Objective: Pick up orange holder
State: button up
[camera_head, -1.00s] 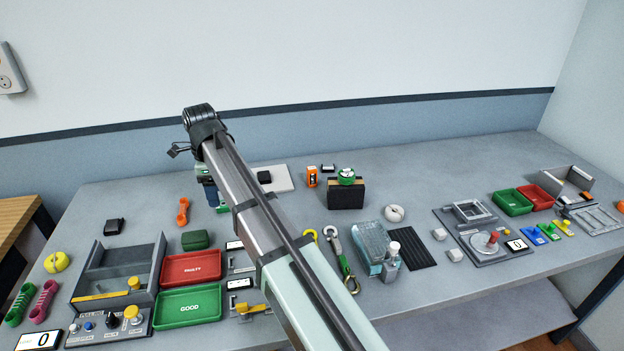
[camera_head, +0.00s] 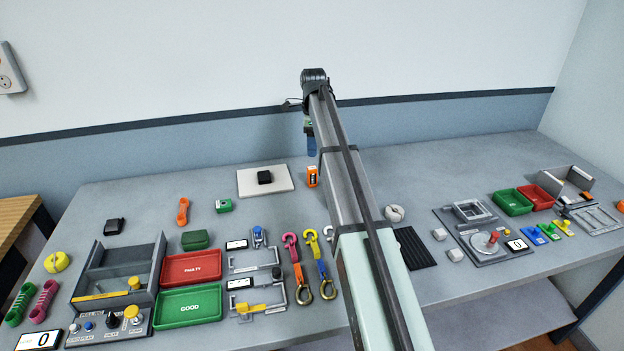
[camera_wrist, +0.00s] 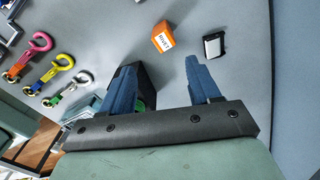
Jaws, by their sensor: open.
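A small orange box with a white printed label (camera_head: 312,176) stands at the back of the bench, right of a white board. In the wrist view the orange box (camera_wrist: 163,38) is beyond the fingertips, between their lines, and apart from them. A second orange thing, a long piece with rounded ends (camera_head: 183,211), lies farther left on the bench. I cannot tell from looks alone which is the holder. My gripper (camera_wrist: 160,68) is open with blue fingers and nothing between the tips. In the head view my gripper (camera_head: 311,142) is mostly hidden behind the arm.
A dark box is partly hidden behind the left finger in the wrist view. Straps with hooks (camera_head: 300,285) lie nearer the front. A white board (camera_head: 250,186) with a black block is left of the orange box.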

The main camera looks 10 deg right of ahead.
aim_at(312, 176)
jog(key=f+n, duration=0.1)
jog(key=f, duration=0.3)
jog(key=f+n, duration=0.2)
jog(key=f, duration=0.3)
jog(key=f+n, duration=0.1)
jog(key=f, duration=0.3)
jog(key=shift+w+a+f+n, duration=0.1)
jog(key=shift+w+f+n, duration=0.2)
jog(key=shift+w+f, duration=0.05)
dwell(0.3)
jog(key=c, duration=1.1)
jog(key=shift+r, duration=0.1)
